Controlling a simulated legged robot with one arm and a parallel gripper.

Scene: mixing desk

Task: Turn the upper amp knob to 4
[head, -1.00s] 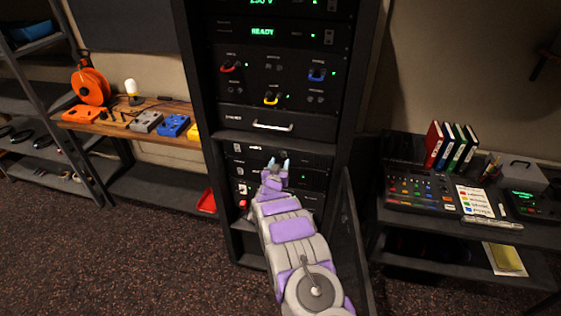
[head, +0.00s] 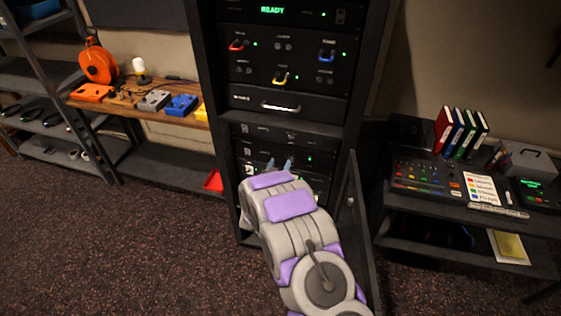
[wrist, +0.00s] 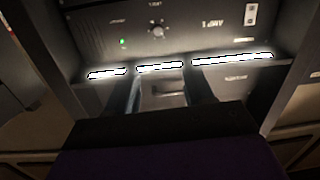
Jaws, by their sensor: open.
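The equipment rack (head: 209,80) stands in the middle of the head view. Its lower bay holds stacked black amp panels (head: 316,145), whose small knobs and labels are too small to read there. In the wrist view a round grey knob (wrist: 158,31) sits on a dark panel beside a green light. My arm hides part of the lower rack.
An open rack door (head: 352,215) stands right of my arm. A drawer (head: 285,105) is above the amps. A wooden bench (head: 140,108) is at left, and a desk with a mixer (head: 428,180) is at right. Bright strips cross the wrist view. Carpet is clear at front left.

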